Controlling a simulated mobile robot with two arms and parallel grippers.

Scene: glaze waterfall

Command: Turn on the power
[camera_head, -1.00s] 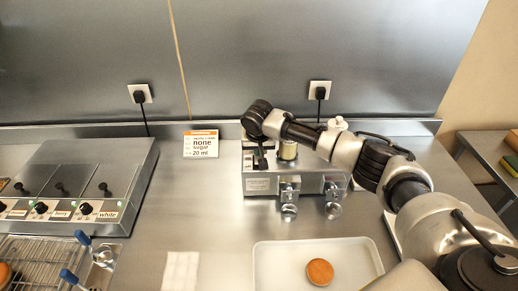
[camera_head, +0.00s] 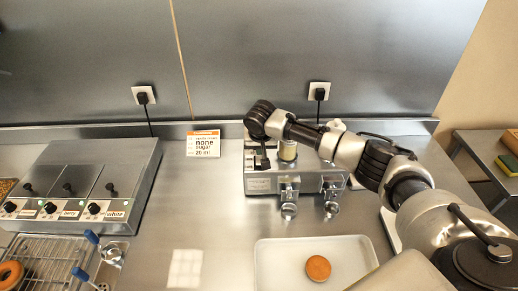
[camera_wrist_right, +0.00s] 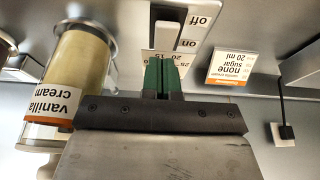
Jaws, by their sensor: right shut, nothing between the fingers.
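The power switch (camera_wrist_right: 168,38) is a pale rocker or lever on the machine's white panel, with "off" and "on" printed beside it in the right wrist view, which is upside down. I cannot tell for sure which way it is set. My right gripper (camera_wrist_right: 163,75) is shut and empty, its green fingertips just short of the switch. In the head view my right gripper (camera_head: 260,160) is over the left part of the metal machine (camera_head: 262,184), and the switch is not clear there. My left gripper is not in view.
A vanilla cream canister (camera_wrist_right: 78,70) stands beside the gripper in the wrist view. An order card (camera_head: 203,144) is left of the machine. A unit with several knobs (camera_head: 120,170) is at left.

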